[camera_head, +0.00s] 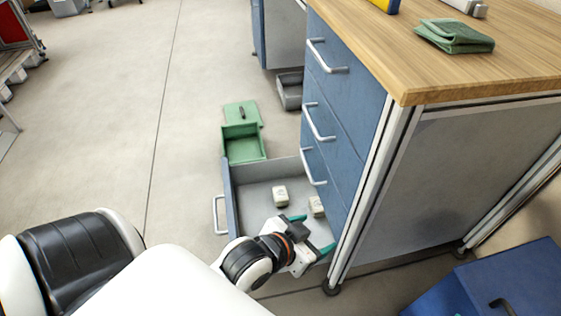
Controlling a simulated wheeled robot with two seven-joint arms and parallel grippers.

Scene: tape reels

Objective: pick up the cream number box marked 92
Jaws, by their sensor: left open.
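One cream box (280,195) is near the drawer's middle; the other cream box (316,206) is farther right, close to the cabinet front. Their markings are too small to read, so I cannot tell which is 92. My left gripper (312,231) reaches into the drawer from the near side, with its teal fingers apart. My right gripper is not in view.
The blue cabinet (341,100) with closed upper drawers rises right beside the open drawer. A green open box (243,143) and a grey bin (289,91) stand on the floor behind. A blue case (490,285) is at lower right.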

